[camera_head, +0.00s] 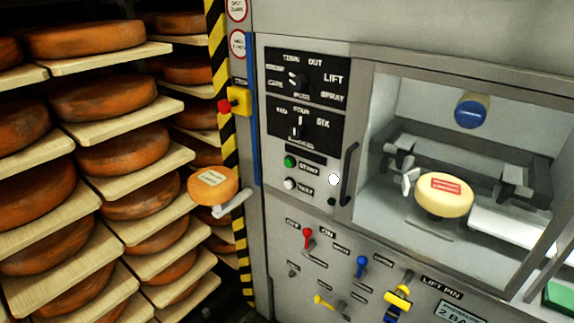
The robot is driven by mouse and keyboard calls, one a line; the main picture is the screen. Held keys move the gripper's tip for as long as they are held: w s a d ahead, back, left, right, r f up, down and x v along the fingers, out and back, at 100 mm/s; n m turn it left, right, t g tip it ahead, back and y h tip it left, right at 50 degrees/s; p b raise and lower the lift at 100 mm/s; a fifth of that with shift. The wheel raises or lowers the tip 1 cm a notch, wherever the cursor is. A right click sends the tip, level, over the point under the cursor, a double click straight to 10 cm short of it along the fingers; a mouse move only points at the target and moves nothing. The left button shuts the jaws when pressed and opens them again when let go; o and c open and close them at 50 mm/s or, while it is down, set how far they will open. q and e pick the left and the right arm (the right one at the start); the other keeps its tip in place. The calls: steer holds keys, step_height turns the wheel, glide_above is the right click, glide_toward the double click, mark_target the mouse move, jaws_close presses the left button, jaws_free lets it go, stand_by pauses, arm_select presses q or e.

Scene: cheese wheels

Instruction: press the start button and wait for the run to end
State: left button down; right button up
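The green start button (290,161) is on the grey front panel of the machine (262,215), beside a label reading START. A white button (290,184) is just below it, its label hard to read. A pale cheese wheel (452,202) with a red label sits inside the machine's chamber, below a blue-ended cylinder (471,111). The chamber's framed door (357,125) has a dark handle (349,174) at its left. Neither of my grippers shows in this view. I cannot tell whether the machine is running.
Racks of orange cheese wheels on wooden boards (157,101) fill the left. A labelled wheel (212,182) sits by a grey bracket (236,203) at the machine's left edge. A red emergency knob (224,106), dials (298,82) and a red lever (308,238) project from the machine.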

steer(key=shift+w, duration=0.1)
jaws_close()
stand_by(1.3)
